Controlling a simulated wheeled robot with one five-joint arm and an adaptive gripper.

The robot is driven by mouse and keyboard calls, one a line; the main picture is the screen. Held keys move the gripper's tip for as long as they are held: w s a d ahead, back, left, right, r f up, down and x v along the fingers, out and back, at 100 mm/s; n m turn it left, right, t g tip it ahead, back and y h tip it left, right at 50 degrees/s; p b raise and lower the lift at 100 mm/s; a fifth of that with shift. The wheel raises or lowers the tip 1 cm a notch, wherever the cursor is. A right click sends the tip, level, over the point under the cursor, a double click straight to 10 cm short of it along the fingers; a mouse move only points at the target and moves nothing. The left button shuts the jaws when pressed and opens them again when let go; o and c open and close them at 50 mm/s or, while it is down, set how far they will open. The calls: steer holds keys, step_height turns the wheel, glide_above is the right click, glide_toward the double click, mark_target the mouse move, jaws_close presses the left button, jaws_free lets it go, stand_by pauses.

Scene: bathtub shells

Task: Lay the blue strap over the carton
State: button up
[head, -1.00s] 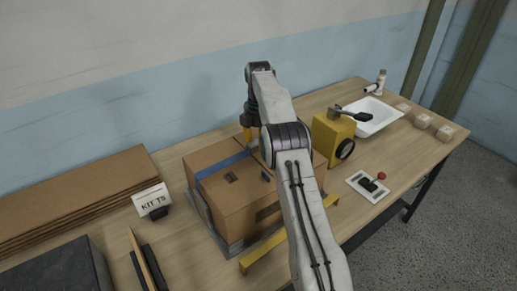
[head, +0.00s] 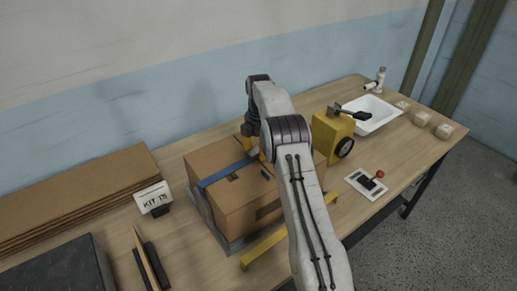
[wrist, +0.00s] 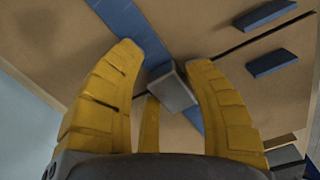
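The carton (head: 228,205) is a closed brown box on the table, left of my arm. The blue strap (head: 222,174) runs across its top from the left edge toward my gripper (head: 252,150); the right part is hidden behind my arm. In the wrist view the strap (wrist: 135,22) passes diagonally between the yellow fingers of my gripper (wrist: 166,62). The fingers close around a grey block (wrist: 172,88) on the strap, over the carton top (wrist: 215,35). A small gap seems to show at the left finger.
A yellow box with a black round part (head: 333,136) stands close right of my arm. A yellow bar (head: 262,249) lies before the carton. Flat cardboard (head: 80,195) and a KIT sign (head: 152,197) are at left; a white basin (head: 372,115) is at back right.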

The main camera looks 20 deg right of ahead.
steer(key=shift+o, duration=1.1)
steer(key=shift+r, duration=0.15)
